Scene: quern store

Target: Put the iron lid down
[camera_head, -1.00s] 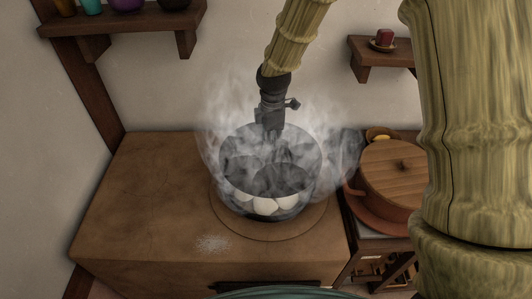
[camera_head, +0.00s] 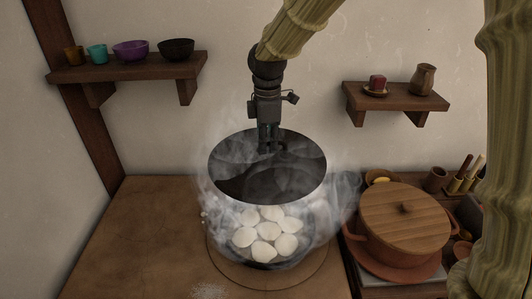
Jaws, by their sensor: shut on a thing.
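Below and nearer to me, the dark pan (camera_head: 262,264) holds several pale, round, dumpling-like pieces (camera_head: 266,231). The lid hides the pan's far part. Steam surrounds both.
The brown counter (camera_head: 130,240) has clear room left of the pan. A pot with a wooden lid (camera_head: 405,217) stands to the right, near small cups and holders. A left shelf (camera_head: 130,68) carries bowls; a right shelf (camera_head: 398,97) carries a red cube on a saucer and a jug.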

